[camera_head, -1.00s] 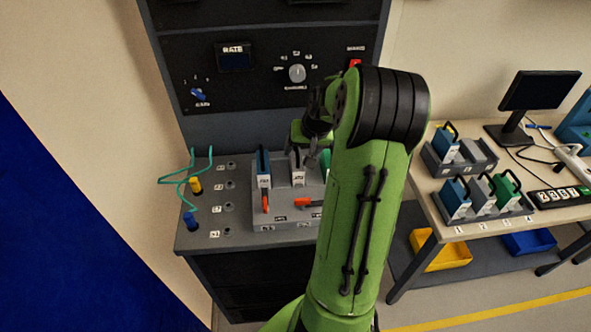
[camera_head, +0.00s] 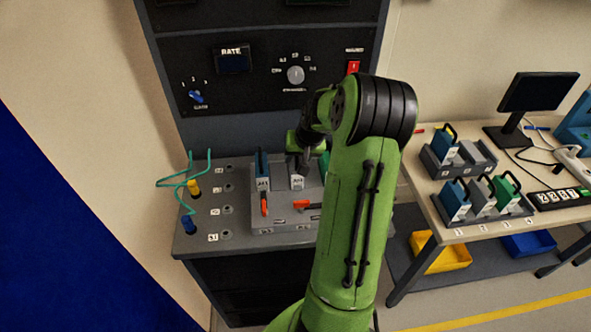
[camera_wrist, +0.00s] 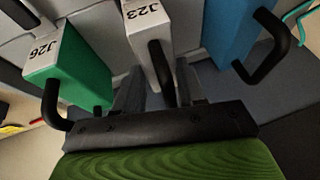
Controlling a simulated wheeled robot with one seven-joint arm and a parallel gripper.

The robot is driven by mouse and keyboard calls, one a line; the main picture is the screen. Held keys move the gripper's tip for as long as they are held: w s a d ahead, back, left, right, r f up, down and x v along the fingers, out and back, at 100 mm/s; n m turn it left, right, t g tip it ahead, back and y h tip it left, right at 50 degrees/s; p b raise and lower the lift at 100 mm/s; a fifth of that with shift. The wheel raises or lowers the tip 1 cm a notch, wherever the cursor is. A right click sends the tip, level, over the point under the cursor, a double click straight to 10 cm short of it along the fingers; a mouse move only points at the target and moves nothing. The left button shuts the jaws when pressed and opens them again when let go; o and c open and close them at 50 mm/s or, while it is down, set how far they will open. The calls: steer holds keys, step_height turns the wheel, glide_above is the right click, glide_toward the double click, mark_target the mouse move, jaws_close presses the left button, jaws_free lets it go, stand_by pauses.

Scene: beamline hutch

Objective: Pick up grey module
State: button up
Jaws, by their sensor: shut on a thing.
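The grey module (camera_head: 297,182) stands upright in the grey rack (camera_head: 276,224) on the bench, between a blue module (camera_head: 262,172) and a green module (camera_head: 325,165) that my arm partly hides. In the wrist view the grey module (camera_wrist: 148,30) bears the label J23 and has a black loop handle (camera_wrist: 161,70). My gripper (camera_head: 303,160) is above the grey module, and its fingers (camera_wrist: 160,88) are shut on the handle. The wrist view also shows the green module (camera_wrist: 72,68), labelled J26, and the blue module (camera_wrist: 240,35) on either side, close by.
Orange-red levers (camera_head: 264,204) lie in front of the modules. A yellow plug (camera_head: 194,187) and a blue plug (camera_head: 189,222) with a green cable stand at left. The control panel (camera_head: 250,105) rises behind. A side table (camera_head: 440,215) at right holds more modules and a monitor (camera_head: 540,90).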

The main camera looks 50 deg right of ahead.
step_height(320, 180, up, 10)
steer(key=shift+r+p, duration=0.1)
steer(key=shift+p, duration=0.9)
jaws_close()
